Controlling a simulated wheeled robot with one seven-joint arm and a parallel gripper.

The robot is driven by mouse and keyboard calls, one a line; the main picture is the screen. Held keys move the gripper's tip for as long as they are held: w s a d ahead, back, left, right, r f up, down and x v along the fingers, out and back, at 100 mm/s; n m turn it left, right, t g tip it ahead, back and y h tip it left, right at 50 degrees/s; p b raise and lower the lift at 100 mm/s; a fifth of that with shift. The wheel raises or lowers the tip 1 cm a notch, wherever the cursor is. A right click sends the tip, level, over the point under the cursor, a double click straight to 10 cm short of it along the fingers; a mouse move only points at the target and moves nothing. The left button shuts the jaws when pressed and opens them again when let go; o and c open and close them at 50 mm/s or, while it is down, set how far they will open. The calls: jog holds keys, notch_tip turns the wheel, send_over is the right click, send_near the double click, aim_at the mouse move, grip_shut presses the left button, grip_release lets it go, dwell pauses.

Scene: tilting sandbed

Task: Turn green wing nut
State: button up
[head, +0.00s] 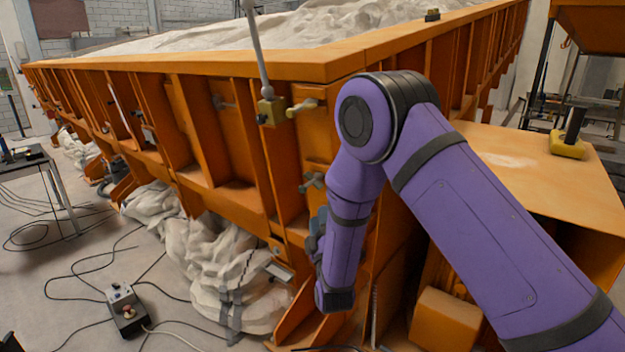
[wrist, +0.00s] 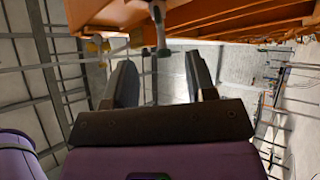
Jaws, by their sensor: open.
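A grey-green wing nut (head: 312,181) sits on the orange side wall of the sandbed, just left of my arm. A yellowish, olive-toned one (head: 302,106) sits higher, beside a small brass-coloured block. Neither shows a clear green. My gripper (wrist: 160,80) is open in the wrist view, its two dark fingers apart with nothing between them. A grey knob-like part (wrist: 159,28) hangs from the orange frame just beyond the fingertips; it may be the lower wing nut. In the head view my gripper is mostly hidden behind my purple forearm, below the lower nut.
The orange sandbed (head: 225,72) with ribbed walls and pale sand fills the middle. A grey rod (head: 257,45) rises from the block. Wrapped white bags (head: 220,270) lie beneath. A control box (head: 127,308) and cables lie on the floor. An orange ledge (head: 500,160) is at right.

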aim_at(315, 182)
jog(key=x, duration=1)
jog(key=shift+w+r, duration=0.2)
jog(key=shift+w, duration=0.05)
jog(key=c, duration=0.9)
